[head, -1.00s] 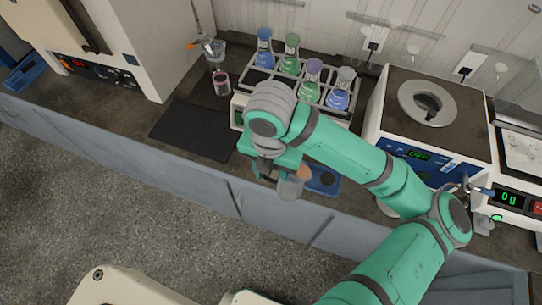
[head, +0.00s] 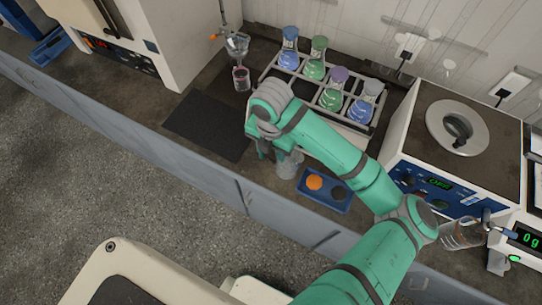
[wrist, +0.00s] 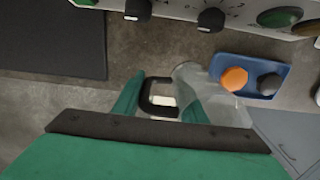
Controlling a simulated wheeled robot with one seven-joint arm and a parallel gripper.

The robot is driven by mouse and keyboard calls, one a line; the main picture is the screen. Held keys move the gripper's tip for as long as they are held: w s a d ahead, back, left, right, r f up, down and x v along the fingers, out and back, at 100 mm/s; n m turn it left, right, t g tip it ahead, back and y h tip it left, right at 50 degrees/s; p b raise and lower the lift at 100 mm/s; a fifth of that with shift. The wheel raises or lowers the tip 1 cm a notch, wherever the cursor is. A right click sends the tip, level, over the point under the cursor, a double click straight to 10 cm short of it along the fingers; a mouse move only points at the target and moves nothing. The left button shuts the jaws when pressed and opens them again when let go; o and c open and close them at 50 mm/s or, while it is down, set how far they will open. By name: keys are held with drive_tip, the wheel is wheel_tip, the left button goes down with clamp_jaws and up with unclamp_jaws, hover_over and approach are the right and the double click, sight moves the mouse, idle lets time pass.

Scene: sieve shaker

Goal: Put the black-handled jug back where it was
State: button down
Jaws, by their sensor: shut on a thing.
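The clear jug (head: 289,164) hangs from my gripper (head: 272,153) near the front edge of the bench, to the left of a small blue tray (head: 325,203). In the wrist view its black handle (wrist: 148,97) lies between the two green fingers of my gripper (wrist: 158,101), which are shut on it. The clear body (wrist: 205,82) is to the right of the fingers and overlaps the blue tray in that view. I cannot tell whether the jug's base touches the bench. My arm hides part of the bench behind it.
The tray holds an orange stopper (head: 314,183) and a dark one (head: 339,193). A black mat (head: 208,126) lies left of the jug. A rack of flasks (head: 300,76) stands behind. A shaker (head: 455,140) and a glass vessel (head: 462,233) are at the right.

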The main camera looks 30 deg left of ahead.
sight(271, 159)
drive_tip(key=f, duration=0.3)
drive_tip(key=shift+w+a+f, duration=0.1)
drive_tip(key=shift+w, duration=0.2)
drive_tip(key=shift+s+a+f, duration=0.1)
drive_tip(key=shift+s+f, duration=0.05)
drive_tip(key=shift+f, duration=0.05)
drive_tip(key=shift+f, duration=0.1)
drive_tip(key=c, duration=1.1)
unclamp_jaws()
wheel_tip(271, 159, up, 12)
drive_tip(key=shift+r, duration=0.1)
